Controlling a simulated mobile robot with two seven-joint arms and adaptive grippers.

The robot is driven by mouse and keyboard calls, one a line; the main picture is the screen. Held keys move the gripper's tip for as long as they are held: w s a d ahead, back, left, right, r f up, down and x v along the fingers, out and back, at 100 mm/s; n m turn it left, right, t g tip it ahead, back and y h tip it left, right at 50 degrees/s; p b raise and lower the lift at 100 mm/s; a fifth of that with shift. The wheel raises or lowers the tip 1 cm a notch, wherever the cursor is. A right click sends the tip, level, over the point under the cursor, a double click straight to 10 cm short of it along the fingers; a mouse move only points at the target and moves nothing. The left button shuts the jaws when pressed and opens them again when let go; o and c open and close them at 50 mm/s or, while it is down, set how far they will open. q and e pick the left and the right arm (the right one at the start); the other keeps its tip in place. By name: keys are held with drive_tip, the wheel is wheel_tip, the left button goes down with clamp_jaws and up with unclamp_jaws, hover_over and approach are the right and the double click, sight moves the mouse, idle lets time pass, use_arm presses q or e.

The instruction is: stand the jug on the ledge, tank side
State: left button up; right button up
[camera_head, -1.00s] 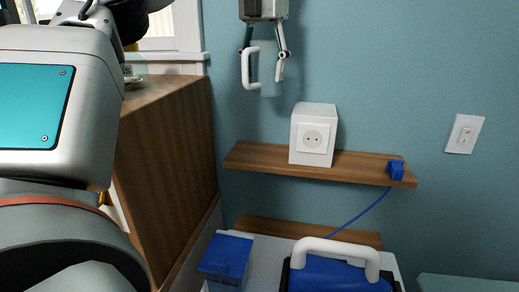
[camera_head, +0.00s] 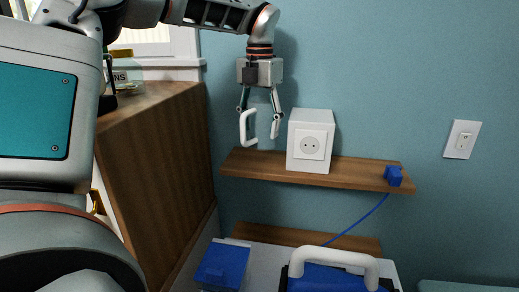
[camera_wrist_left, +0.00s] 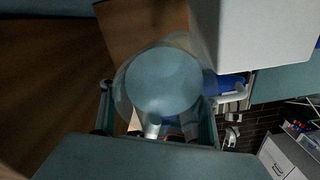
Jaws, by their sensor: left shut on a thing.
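The jug (camera_head: 262,128) is clear and pale, with a white handle on its left, and hangs upright in my left gripper (camera_head: 260,112). The gripper points down and is shut on the jug. The jug is over the left end of the wooden ledge (camera_head: 258,166), left of the white socket box. I cannot tell whether its base touches the ledge. In the left wrist view the jug (camera_wrist_left: 163,82) shows as a clear round shape between the fingers, with wood beyond it. My right gripper is not in view.
The white socket box (camera_head: 310,140) stands on the ledge close to the jug's right. A blue plug (camera_head: 394,176) with a cord sits at the ledge's right end. A wooden cabinet (camera_head: 160,180) stands left. Below are a blue box (camera_head: 222,265) and a white-handled blue machine (camera_head: 335,278).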

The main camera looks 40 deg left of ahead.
sight(260, 106)
use_arm(q)
wheel_tip(260, 106, down, 7)
drive_tip(key=shift+r, duration=0.15)
idle(0.4)
drive_tip(key=o, duration=1.7)
wheel_tip(260, 106, up, 12)
drive_tip(key=shift+d, duration=0.1)
